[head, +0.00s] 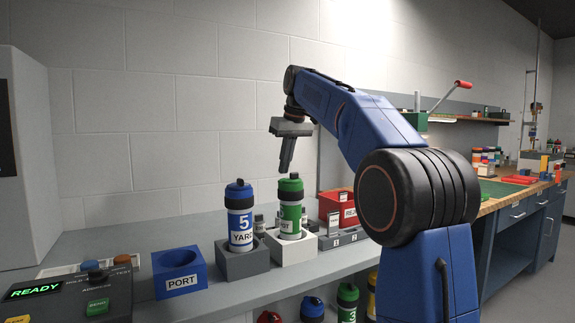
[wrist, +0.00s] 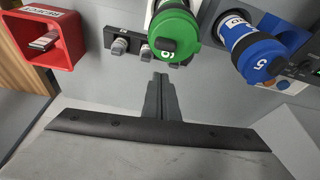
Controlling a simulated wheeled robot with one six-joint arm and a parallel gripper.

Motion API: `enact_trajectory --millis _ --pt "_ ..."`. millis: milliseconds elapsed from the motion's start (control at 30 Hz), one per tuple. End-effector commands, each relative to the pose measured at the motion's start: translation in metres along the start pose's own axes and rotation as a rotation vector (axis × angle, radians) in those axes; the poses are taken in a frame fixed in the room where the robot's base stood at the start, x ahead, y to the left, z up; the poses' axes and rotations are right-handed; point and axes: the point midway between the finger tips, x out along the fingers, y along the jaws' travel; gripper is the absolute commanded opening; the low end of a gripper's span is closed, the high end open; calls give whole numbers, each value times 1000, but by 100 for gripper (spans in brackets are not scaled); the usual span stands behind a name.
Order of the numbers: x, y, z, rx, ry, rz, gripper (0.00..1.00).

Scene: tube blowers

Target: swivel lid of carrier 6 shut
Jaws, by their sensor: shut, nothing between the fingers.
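Carrier 6 (head: 290,210) is a green and white tube standing upright in a white block holder (head: 291,247). Its green lid (wrist: 174,27) with a dark knob faces the wrist camera; I cannot tell how far the lid is swivelled. My gripper (head: 284,172) points down just above and beside the top of carrier 6, with its fingers shut and empty. In the wrist view the closed fingertips (wrist: 160,77) are just below the green lid in the picture, with a small gap seen between them.
Blue carrier 5 (head: 240,215) stands close by on the left in a grey holder (head: 243,262). A blue PORT block (head: 180,272) and a control panel (head: 85,290) lie farther left. A red reject bin (head: 336,205) is on the right. More carriers (head: 347,300) stand below the shelf.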

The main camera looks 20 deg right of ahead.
Motion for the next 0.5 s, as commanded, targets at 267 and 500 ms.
enact_trajectory --millis 267,500 --pt "-30 -3 -3 0 4 2 0" --pt "-68 -4 -3 -1 3 1 0"
